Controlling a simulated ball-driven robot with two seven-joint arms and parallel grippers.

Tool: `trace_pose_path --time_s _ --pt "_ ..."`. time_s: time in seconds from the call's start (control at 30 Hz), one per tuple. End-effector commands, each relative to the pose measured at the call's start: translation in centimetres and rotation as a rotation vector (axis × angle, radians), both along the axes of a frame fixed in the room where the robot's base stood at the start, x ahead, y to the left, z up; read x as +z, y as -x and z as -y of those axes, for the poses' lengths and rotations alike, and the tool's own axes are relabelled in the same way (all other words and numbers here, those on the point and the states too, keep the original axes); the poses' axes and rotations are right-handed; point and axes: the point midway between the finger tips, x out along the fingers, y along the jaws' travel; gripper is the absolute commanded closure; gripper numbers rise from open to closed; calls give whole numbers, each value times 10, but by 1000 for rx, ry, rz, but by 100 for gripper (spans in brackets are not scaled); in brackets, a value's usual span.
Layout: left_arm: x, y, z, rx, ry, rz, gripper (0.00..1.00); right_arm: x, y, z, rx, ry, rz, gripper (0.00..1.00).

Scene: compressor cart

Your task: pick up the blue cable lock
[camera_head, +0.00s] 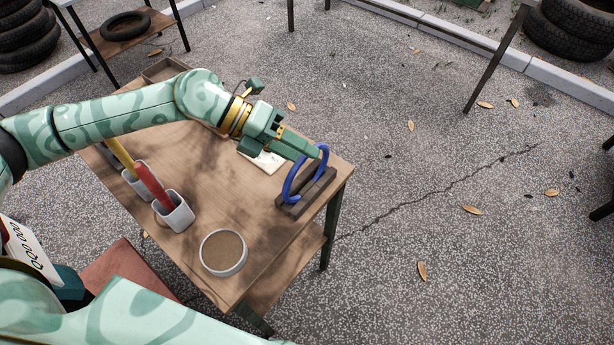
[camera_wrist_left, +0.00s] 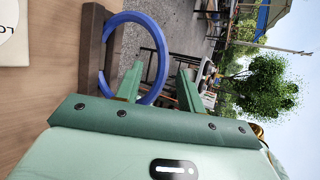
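The blue cable lock (camera_head: 290,184) is a ring standing upright in a dark slotted block (camera_head: 305,197) at the table's right corner. In the left wrist view the lock (camera_wrist_left: 107,57) also stands in the dark block (camera_wrist_left: 90,45). My left gripper (camera_head: 317,154) reaches the upper part of the ring from the left. In the wrist view the gripper (camera_wrist_left: 158,78) has its two fingers apart, and one side of the ring shows between them. I cannot tell whether either finger touches it. My right gripper is not in view.
The wooden table (camera_head: 225,170) holds a round container (camera_head: 223,252), a grey cup (camera_head: 174,214) with a red-handled tool (camera_head: 153,187), another grey cup (camera_head: 138,182) and a white card (camera_head: 268,163). Open pavement (camera_head: 430,200) lies to the right.

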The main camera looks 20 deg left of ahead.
Motion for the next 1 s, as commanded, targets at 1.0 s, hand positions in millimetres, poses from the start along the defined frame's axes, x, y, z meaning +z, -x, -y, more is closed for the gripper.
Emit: trace_pose_path --time_s 1.0 --pt "-20 -4 33 -1 0 -3 100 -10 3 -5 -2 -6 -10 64"
